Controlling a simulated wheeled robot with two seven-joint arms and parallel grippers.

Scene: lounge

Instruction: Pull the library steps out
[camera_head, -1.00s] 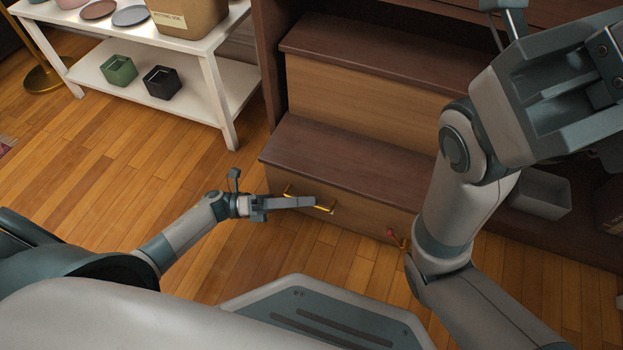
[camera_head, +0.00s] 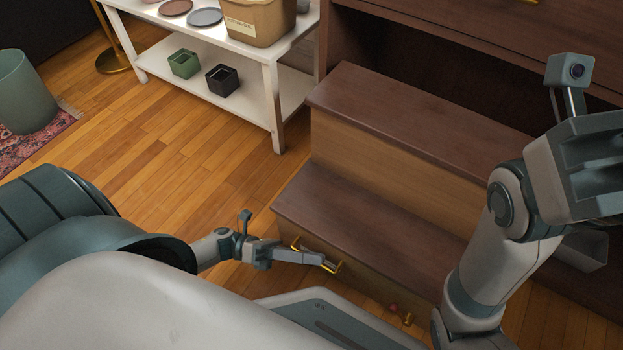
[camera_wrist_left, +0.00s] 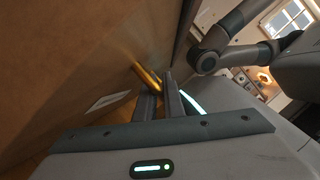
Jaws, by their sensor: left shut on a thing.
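The library steps (camera_head: 375,228) are two wooden steps with dark brown treads and lighter fronts, standing out from the dark cabinet. A brass handle (camera_head: 296,243) is on the front of the lower step. My left gripper (camera_head: 328,265) is shut on this handle. In the left wrist view the two fingers of my left gripper (camera_wrist_left: 162,100) meet at the brass handle (camera_wrist_left: 146,75), beside the wooden front. My right gripper (camera_head: 600,170) is raised at the right, empty as far as I see, in front of the cabinet. Its fingertips are not clear.
A white shelf table (camera_head: 272,95) with a box, plates and two small pots stands left of the steps. A grey-green bin (camera_head: 25,90) stands on a rug at far left. Wooden floor (camera_head: 150,150) is clear between.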

